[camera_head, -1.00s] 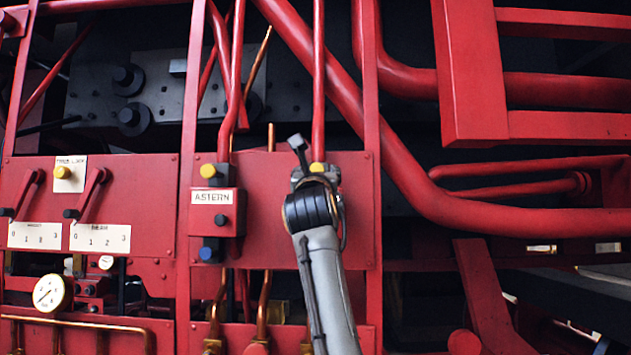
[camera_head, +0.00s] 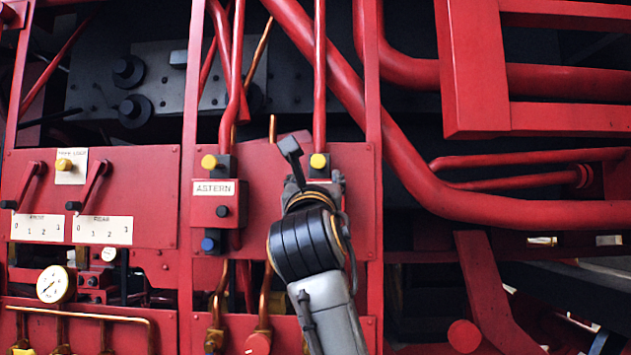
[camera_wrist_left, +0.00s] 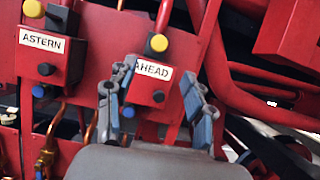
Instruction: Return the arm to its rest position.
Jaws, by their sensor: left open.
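My left gripper (camera_head: 308,162) is in front of the red panel right of the ASTERN box, with its arm coming up from the bottom of the head view. In the left wrist view the two blue-grey fingers of my left gripper (camera_wrist_left: 157,78) stand wide apart with nothing between them touching either. The AHEAD box (camera_wrist_left: 155,85) shows behind and between them, with a yellow button (camera_wrist_left: 157,44) above and a blue one below. In the head view my gripper hides that box. My right gripper is not in view.
The ASTERN box (camera_head: 214,203) is to the left. Two red levers (camera_head: 92,185) stand over numbered plates, with a gauge (camera_head: 53,284) below. A thick red pipe (camera_head: 400,165) runs down to the right. Copper pipes (camera_head: 265,300) rise below the panel.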

